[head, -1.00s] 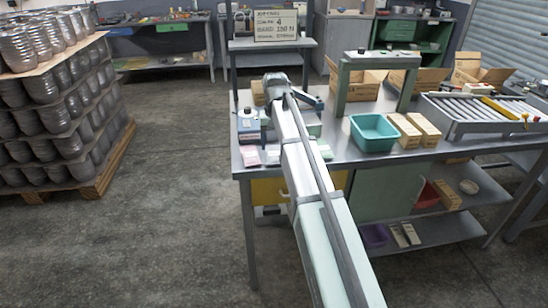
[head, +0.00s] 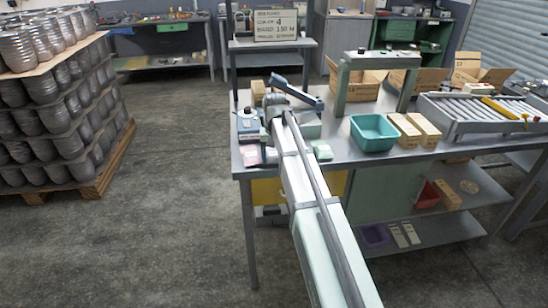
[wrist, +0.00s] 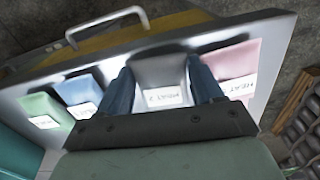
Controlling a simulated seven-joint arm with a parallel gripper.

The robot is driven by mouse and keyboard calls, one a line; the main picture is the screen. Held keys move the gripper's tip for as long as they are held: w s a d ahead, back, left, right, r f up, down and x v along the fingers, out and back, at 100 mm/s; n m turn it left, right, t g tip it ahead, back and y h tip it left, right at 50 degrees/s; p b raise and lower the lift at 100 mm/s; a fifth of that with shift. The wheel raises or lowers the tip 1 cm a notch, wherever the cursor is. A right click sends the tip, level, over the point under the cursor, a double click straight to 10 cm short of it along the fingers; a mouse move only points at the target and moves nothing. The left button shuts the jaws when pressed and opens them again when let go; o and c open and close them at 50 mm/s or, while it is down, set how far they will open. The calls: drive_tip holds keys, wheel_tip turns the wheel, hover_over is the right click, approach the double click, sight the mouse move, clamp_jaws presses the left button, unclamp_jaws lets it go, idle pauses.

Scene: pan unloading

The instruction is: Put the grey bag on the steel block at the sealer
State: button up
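The grey bag (wrist: 160,75), with a white label, lies on the bench in the wrist view, in a row with other bags. My gripper (wrist: 160,68) has its two blue fingers apart, one on each side of this bag. The fingers are close to the bag's sides; I cannot tell whether they touch. In the head view my arm covers the grey bag and my fingertips. I cannot make out the sealer's steel block for certain.
A pink bag (wrist: 230,68) is right of the grey one; a blue bag (wrist: 80,92) and a green bag (wrist: 46,110) are left. A grey device with a dark knob (head: 247,119), a teal bin (head: 374,133) and cartons (head: 424,129) stand on the bench (head: 345,154).

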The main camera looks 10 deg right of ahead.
drive_tip(key=c, duration=0.7)
